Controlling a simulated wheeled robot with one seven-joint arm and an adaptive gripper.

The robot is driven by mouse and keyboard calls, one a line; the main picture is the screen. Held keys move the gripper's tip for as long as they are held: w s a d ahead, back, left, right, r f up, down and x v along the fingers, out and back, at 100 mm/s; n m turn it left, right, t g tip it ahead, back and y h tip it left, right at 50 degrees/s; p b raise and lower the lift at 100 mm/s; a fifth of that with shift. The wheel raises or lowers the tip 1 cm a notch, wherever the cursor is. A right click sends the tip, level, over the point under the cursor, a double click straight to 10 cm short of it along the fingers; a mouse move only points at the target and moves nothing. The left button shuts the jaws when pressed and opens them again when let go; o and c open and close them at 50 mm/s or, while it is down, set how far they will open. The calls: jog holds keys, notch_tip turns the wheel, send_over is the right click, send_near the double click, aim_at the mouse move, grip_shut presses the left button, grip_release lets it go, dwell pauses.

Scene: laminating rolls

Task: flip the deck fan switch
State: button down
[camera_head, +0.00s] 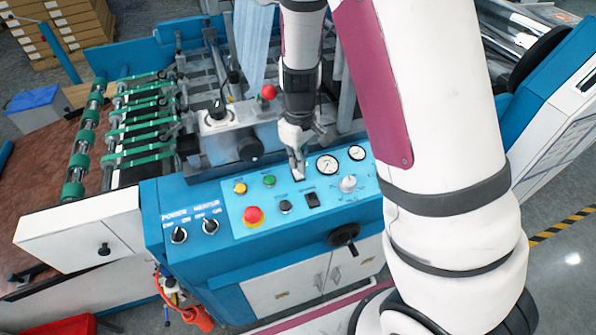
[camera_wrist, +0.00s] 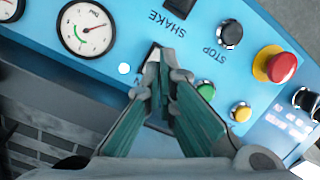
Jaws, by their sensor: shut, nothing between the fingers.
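A rocker switch (camera_wrist: 155,54) with a pale face and dark frame sits at my fingertips. Its label is mostly hidden behind a finger, with one letter showing, so I cannot read it as the deck fan switch. My gripper (camera_wrist: 164,78) is shut and empty, pointing down at this switch. The fingertips overlap its edge in the wrist view; I cannot tell whether they touch it. In the head view my gripper (camera_head: 298,172) is over the upper middle of the blue control panel (camera_head: 228,205), left of the gauges.
A black switch (camera_head: 312,200) labelled SHAKE is nearby, with a black STOP button (camera_head: 285,207), green button (camera_head: 269,180), yellow button (camera_head: 240,188) and red emergency button (camera_head: 253,215). A pressure gauge (camera_head: 327,165) is right of my gripper. Power and heater knobs (camera_head: 179,235) are at lower left.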

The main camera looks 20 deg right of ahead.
aim_at(299, 175)
jog(key=shift+f+b, duration=0.6)
jog(key=shift+f, duration=0.7)
dwell(0.8)
jog(key=shift+r+p, duration=1.6)
jog(key=shift+r, duration=1.9)
